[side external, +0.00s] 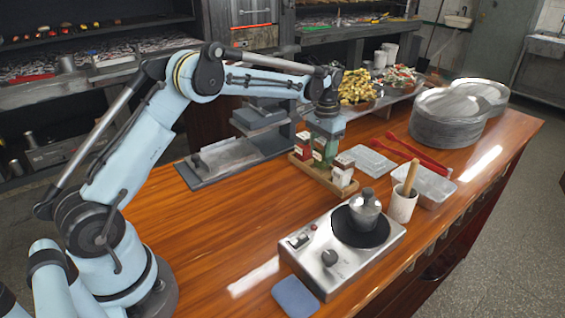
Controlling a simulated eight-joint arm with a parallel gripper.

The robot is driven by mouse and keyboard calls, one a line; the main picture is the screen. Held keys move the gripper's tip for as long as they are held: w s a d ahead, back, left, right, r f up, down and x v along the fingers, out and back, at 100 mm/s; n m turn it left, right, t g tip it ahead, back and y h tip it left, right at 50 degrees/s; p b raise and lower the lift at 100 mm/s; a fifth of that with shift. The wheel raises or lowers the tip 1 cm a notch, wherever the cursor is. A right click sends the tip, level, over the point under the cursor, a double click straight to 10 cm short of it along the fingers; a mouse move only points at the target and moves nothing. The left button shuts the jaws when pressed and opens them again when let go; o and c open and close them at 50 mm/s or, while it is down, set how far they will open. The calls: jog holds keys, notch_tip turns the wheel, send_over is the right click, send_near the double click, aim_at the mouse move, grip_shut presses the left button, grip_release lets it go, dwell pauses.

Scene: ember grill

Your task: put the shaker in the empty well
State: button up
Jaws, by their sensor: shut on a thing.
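A wooden rack (316,178) with wells stands in the middle of the counter. My gripper (328,137) points down over the middle of the rack, shut on a green shaker (330,151) between those two. I cannot tell whether the green shaker's base is inside a well or just above it. The gripper and the front shakers hide most wells, so I cannot make out the empty one.
A hot plate (308,264) with a lidded metal pot (364,208) stands in front. A grey press-like stand (215,162) is left of the rack.

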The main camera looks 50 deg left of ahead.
jog(key=shift+f, duration=0.8)
jog(key=shift+f, duration=0.1)
jog(key=o, duration=1.2)
